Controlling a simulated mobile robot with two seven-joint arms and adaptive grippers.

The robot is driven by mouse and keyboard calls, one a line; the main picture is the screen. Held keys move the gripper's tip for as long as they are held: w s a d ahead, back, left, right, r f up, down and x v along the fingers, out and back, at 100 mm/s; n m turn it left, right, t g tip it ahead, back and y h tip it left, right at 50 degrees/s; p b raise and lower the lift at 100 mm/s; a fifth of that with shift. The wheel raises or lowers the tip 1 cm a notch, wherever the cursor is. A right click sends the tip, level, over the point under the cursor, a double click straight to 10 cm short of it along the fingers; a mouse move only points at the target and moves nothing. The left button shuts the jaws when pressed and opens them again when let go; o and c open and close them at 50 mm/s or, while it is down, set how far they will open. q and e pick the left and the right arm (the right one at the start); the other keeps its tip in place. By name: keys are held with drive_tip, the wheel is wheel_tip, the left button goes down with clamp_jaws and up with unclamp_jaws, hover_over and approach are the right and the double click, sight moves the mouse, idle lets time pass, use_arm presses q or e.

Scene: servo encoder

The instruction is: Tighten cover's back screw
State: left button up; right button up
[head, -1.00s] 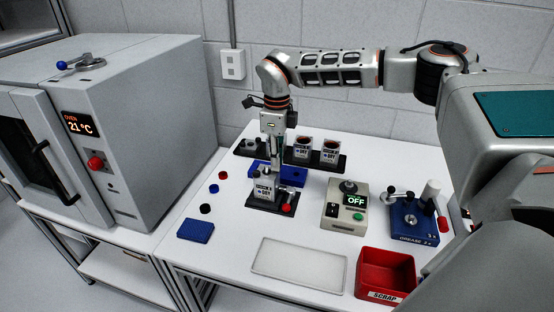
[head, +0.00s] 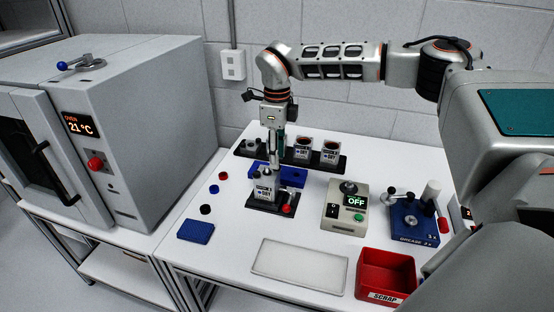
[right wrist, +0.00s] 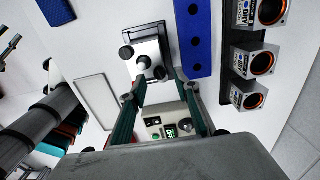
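The encoder (head: 264,191), a light box with a dark label, sits in a black fixture (head: 262,204) with a red knob at its right. In the right wrist view, the encoder's top (right wrist: 148,48) shows a pale round part and dark, screw-like knobs near its edges. I cannot tell how far any screw is seated. My right gripper (head: 272,165) points down just above the encoder. In the right wrist view its two fingers (right wrist: 161,85) stand apart with nothing seen between them. My left gripper is not in view.
A blue block (head: 292,176) and a dark rack (head: 298,158) with several encoders stand behind. A control box (head: 345,207) reading OFF, a blue grease station (head: 412,222) and a red scrap bin (head: 386,272) are to the right. A pale tray (head: 300,266) lies in front.

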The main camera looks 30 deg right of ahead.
wheel_tip(320, 180, up, 10)
idle(0.3)
wheel_tip(320, 180, down, 4)
drive_tip(key=m, duration=1.7)
drive_tip(key=shift+f+m+b, duration=0.2)
drive_tip(key=shift+m+b, duration=0.15)
drive_tip(key=shift+m, duration=0.05)
drive_tip(key=shift+f+p, duration=0.4)
drive_tip(key=shift+f, duration=3.5)
clamp_jaws()
